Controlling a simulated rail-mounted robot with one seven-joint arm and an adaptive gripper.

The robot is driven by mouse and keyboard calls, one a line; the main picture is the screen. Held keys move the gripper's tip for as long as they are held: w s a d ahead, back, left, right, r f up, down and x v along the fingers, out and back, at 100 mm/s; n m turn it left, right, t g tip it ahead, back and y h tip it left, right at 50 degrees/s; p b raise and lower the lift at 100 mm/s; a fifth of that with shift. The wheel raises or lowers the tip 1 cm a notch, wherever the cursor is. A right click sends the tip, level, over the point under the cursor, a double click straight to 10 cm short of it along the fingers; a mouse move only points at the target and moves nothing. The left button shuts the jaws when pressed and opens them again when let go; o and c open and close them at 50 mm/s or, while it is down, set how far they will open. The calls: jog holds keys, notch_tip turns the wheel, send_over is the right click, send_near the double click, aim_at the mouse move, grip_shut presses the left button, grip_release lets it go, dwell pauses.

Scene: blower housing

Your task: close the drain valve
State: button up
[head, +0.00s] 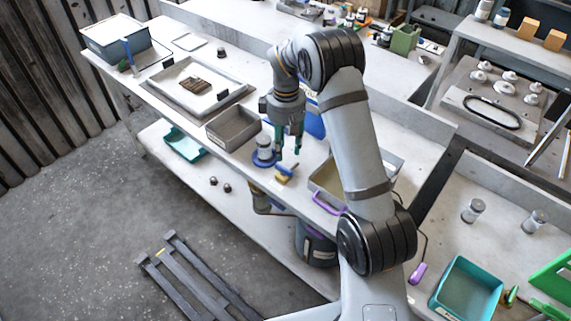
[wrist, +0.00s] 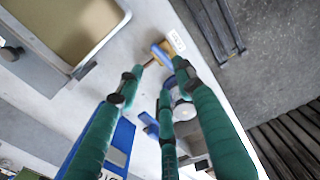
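A small valve-like fitting with a blue lever (head: 289,170) and a yellow part (head: 282,179) sits near the front edge of the bench in the head view. In the wrist view the blue lever (wrist: 161,53) shows beside a white tag (wrist: 176,41), just beyond my fingertips. Beside the fitting stands a round grey body with a blue base ring (head: 264,158). My gripper (head: 288,156) points down above the fitting. In the wrist view its green fingers (wrist: 157,74) are spread apart with nothing between them. I cannot tell whether a fingertip touches the lever, or the lever's exact angle.
A grey open bin (head: 233,137) stands left of the fitting. A metal tray with a purple handle (head: 328,204) lies to the right. A blue panel (head: 313,124) lies behind my gripper. A dark container (head: 316,246) stands below the bench edge.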

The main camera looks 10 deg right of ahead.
aim_at(284, 170)
notch_tip(284, 170, down, 9)
jog(key=shift+r+p, duration=0.2)
jog(key=shift+p, duration=0.8)
jog(key=shift+c, duration=0.2)
jog(key=c, duration=0.8)
grip_shut()
